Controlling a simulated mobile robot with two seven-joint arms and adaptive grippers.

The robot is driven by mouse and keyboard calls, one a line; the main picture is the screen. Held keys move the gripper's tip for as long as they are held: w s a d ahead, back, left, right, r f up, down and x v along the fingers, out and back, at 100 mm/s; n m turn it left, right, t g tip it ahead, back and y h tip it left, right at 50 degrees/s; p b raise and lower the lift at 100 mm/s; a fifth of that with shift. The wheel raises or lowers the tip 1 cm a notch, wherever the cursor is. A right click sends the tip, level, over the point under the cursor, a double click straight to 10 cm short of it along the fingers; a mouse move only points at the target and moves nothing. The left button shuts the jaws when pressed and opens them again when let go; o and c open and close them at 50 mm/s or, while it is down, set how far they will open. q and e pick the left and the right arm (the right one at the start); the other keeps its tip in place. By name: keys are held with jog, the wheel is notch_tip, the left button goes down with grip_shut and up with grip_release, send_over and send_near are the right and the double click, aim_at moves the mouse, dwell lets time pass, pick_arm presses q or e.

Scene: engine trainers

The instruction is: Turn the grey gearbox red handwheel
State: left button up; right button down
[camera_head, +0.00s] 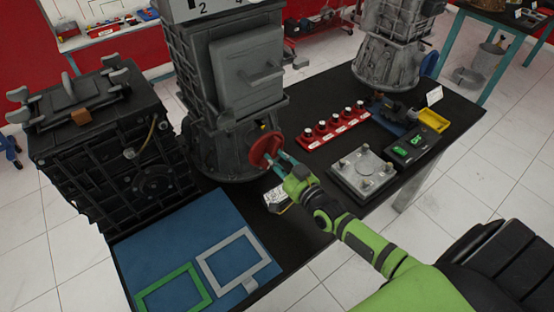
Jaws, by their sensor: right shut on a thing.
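The grey gearbox (250,75) stands upright on the black table. Its red handwheel (266,149) sticks out low on its front right side. My right gripper (277,160) reaches in from the lower right and its fingers are shut on the rim of the red handwheel. The exact finger contact is small and partly hidden by the gripper itself. My left gripper is out of view.
A black engine block (105,150) stands left of the gearbox. A blue mat (205,225) with a green frame (175,290) and a grey frame (235,262) lies in front. A red rack (338,127), metal plate (362,173) and yellow bin (434,120) occupy the table's right part.

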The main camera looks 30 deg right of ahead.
jog(key=c, duration=1)
grip_release()
jog(key=s, duration=0.4)
jog(key=s+d, duration=0.1)
jog(key=s, duration=0.7)
jog(key=shift+d, duration=0.3)
